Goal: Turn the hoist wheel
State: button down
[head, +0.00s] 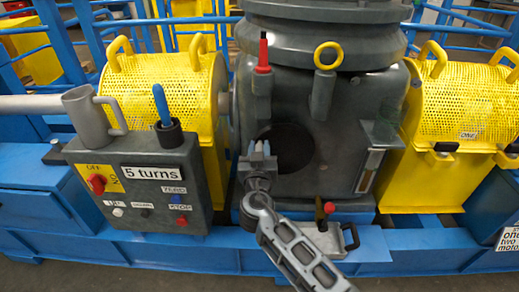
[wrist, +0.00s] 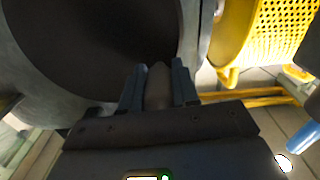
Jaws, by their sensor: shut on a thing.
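A dark round face (head: 292,148) is set in the front of the grey machine housing (head: 340,120). I cannot tell whether it is the hoist wheel or an opening. In the wrist view the dark round face (wrist: 95,35) fills the upper left, with a grey rim around it. My gripper (head: 259,149) is at the left edge of this face. In the wrist view my gripper (wrist: 158,85) is shut on a short grey peg (wrist: 157,88) between its two fingers. The peg's far end and what it joins are hard to make out.
A control box (head: 150,185) reading "5 turns" stands left, with a grey mug (head: 88,118) and a blue lever (head: 162,105). Yellow mesh guards (head: 180,90) (head: 465,105) flank the housing. A red-knobbed lever (head: 325,212) sits low, right of my arm.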

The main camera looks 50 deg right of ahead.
jog(key=shift+f+b, duration=0.1)
jog(key=shift+b, duration=0.4)
jog(key=shift+s+d+m+b, duration=0.2)
jog(key=shift+m+b, duration=0.5)
jog(key=shift+b, duration=0.55)
jog(key=shift+s+d+r+m+b, duration=0.25)
jog(key=shift+r+m+b, duration=0.35)
jog(key=shift+b, duration=0.55)
jog(key=shift+s+d+r+m+b, duration=0.1)
jog(key=shift+s+r+m+b, duration=0.15)
jog(key=shift+r+m+b, duration=0.6)
jog(key=shift+f, duration=0.35)
jog(key=c, duration=0.8)
grip_release()
jog(key=shift+c, duration=0.2)
jog(key=b+v, duration=0.1)
jog(key=v, duration=0.6)
jog(key=shift+s+a+b, duration=0.25)
jog(key=shift+a+b, duration=0.1)
jog(key=shift+b, duration=0.05)
